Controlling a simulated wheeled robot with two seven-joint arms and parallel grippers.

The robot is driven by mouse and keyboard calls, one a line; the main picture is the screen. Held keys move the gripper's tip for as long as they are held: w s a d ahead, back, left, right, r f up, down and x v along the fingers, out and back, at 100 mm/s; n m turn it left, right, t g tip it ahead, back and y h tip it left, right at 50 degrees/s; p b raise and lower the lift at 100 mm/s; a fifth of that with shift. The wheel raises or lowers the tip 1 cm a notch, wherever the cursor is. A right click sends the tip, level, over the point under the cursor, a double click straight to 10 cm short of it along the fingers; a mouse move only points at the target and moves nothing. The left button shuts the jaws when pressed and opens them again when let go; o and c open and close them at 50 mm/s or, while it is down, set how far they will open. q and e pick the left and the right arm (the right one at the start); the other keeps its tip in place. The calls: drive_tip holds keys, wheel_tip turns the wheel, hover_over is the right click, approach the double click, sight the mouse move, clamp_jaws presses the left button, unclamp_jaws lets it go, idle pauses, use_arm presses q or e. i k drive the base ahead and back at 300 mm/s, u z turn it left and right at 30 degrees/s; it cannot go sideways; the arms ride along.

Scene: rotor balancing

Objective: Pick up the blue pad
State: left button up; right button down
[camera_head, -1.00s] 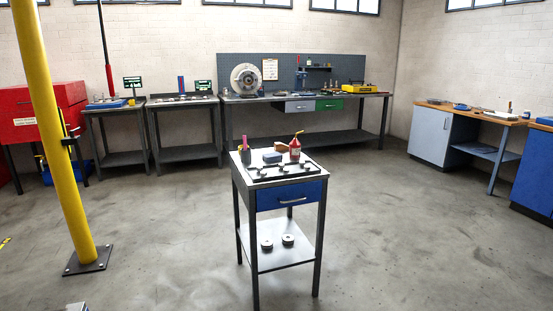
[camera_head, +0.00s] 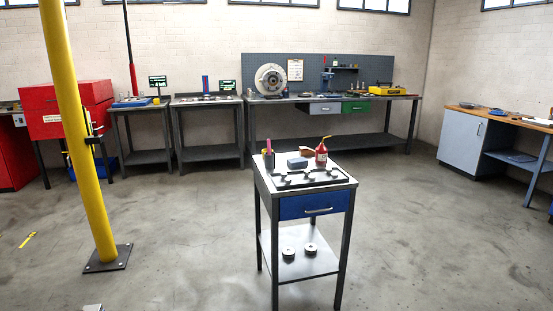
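A small blue-grey block (camera_head: 297,162), which looks like the blue pad, lies on top of the small cart (camera_head: 341,180) in the middle of the room. It sits between a dark cup with pens (camera_head: 269,160) and a red bottle (camera_head: 321,157). A flat blue item (camera_head: 131,102) also lies on the left back bench; I cannot tell from here what it is. Neither of my grippers shows clearly. A small grey piece at the bottom left edge is too cropped to identify.
The cart has a blue drawer (camera_head: 300,209) and a lower shelf with two round metal parts (camera_head: 288,253). A yellow post (camera_head: 78,140) stands at the left. Workbenches line the back wall and right side. The floor around the cart is clear.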

sight(296, 162)
drive_tip(key=u, duration=0.15)
drive_tip(key=i, duration=2.1)
drive_tip(key=z, duration=0.75)
drive_tip(key=i, duration=0.3)
drive_tip(key=z, duration=0.1)
